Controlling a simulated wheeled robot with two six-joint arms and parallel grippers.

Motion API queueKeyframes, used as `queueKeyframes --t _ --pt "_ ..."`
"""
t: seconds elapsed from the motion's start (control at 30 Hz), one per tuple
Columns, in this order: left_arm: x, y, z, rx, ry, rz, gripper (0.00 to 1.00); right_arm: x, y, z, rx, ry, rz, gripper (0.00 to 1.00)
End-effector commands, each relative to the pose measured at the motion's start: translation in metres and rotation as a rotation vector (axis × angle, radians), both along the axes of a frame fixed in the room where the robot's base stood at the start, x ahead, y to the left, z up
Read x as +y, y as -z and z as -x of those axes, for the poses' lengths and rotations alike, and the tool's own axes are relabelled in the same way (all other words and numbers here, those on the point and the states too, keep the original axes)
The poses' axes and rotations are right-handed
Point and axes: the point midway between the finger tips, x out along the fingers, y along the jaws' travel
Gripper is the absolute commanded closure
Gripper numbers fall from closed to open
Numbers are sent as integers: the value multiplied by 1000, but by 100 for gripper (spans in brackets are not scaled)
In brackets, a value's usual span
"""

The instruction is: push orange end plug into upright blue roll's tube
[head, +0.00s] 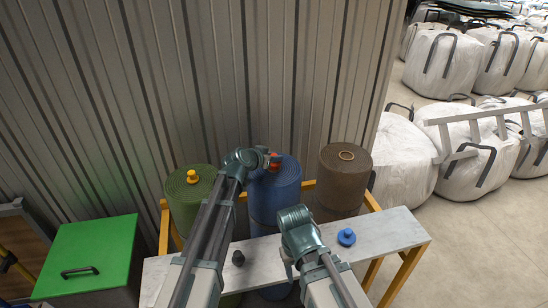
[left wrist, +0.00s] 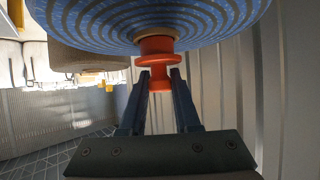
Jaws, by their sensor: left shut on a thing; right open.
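The blue roll (head: 275,201) stands upright behind the bench, between two other rolls. My left gripper (head: 269,161) is over its top, shut on the orange end plug (head: 274,157). In the left wrist view the jaws (left wrist: 159,78) grip the knob of the orange plug (left wrist: 155,62). The plug's narrower end meets the tan tube mouth in the spiral end of the blue roll (left wrist: 220,22). Its flange stands clear of the roll; how deep the end sits is hard to tell. My right gripper (head: 289,266) is open and empty over the bench.
A green roll (head: 188,208) with a yellow plug (head: 193,177) stands left; a brown roll (head: 341,185) with an open tube stands right. A blue plug (head: 346,237) and a dark plug (head: 238,258) lie on the pale bench (head: 395,232). A corrugated wall (head: 230,80) rises close behind.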

Motion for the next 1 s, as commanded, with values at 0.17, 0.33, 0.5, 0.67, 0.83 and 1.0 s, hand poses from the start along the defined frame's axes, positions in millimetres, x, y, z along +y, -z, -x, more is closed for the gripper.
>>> queueKeyframes --t 0.17,0.33,0.5,0.67,0.83,1.0 --pt "0 6 0 0 0 0 100 0 6 0 0 0 0 50" --pt "0 10 0 0 0 0 100 0 10 0 0 0 0 50" --pt "0 14 0 0 0 0 100 0 14 0 0 0 0 50" --pt "0 17 0 0 0 0 100 0 18 0 0 0 0 50" --pt "0 18 0 0 0 0 57 0 18 0 0 0 0 50" --pt "0 18 0 0 0 0 34 0 18 0 0 0 0 50"
